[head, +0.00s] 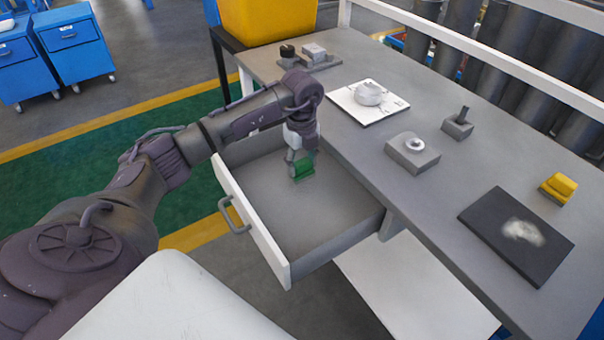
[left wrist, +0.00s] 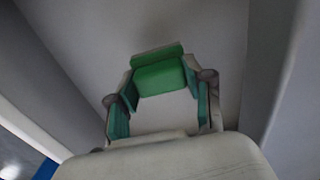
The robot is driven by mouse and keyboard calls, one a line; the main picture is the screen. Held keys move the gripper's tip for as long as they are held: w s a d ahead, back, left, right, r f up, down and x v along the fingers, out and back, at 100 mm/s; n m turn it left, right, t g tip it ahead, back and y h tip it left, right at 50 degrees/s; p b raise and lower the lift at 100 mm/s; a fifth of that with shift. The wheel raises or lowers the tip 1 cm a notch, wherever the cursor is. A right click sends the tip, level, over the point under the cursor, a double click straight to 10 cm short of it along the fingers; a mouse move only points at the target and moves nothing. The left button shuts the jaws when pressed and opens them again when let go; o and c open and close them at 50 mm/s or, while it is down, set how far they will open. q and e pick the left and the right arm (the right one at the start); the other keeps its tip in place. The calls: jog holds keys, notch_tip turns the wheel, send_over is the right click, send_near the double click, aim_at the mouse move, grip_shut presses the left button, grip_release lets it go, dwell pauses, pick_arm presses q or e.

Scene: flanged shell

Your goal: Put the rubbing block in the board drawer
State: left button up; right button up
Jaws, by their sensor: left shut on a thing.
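The rubbing block appears as a green block (head: 304,168) in the head view, and it also shows in the left wrist view (left wrist: 160,77). My left gripper (head: 302,157) points down into the drawer and is shut on this block, its fingers on both sides of it. The board drawer (head: 335,215) is pulled open from the grey table, with a white front and a grey handle. The block is inside the drawer's walls, low over its floor towards the far side. I cannot tell whether it touches the floor. My right gripper is not in view.
On the tabletop (head: 385,125) are a white plate with a round part (head: 369,94), a grey block with a ring (head: 413,152), a small peg block (head: 458,123), a dark board with a pale smudge (head: 490,232) and a yellow block (head: 558,188). The rest of the drawer looks empty.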

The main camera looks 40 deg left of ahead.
aim_at(301, 173)
pick_arm(q)
jog(key=shift+f, duration=1.9)
jog(key=shift+f, duration=0.15)
jog(key=o, duration=1.2)
